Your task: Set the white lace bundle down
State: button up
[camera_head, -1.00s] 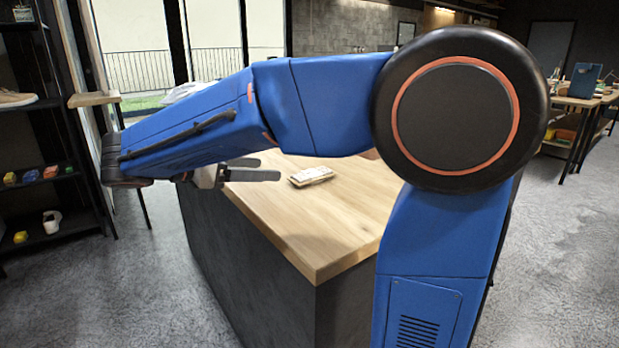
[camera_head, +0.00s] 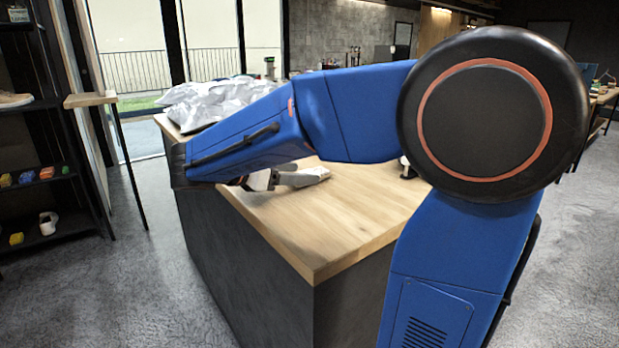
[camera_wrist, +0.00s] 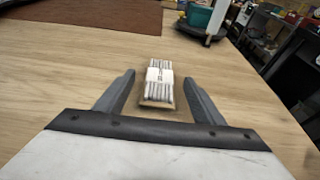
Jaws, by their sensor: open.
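The white lace bundle (camera_wrist: 158,84) lies on the wooden table top, banded in the middle, in the wrist view. It sits between and slightly ahead of the two grey fingers of my gripper (camera_wrist: 158,78). The fingers are spread wide, with bare table showing on both sides of the bundle, so they do not grip it. In the head view my gripper (camera_head: 293,178) is low over the table, partly hidden by my blue arm. There the bundle is hard to tell apart from the fingers.
The wooden table (camera_head: 335,225) has clear room in front and to the right. A crumpled silvery-white sheet (camera_head: 208,101) lies at its far left. The wrist view shows a dark brown mat (camera_wrist: 110,14) and a teal container (camera_wrist: 200,17) at the back. Dark shelves (camera_head: 38,150) stand at left.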

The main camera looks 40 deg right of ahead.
jog(key=shift+d+f, duration=0.2)
jog(key=shift+d, duration=0.5)
jog(key=c, duration=1.2)
jog(key=shift+c, duration=0.2)
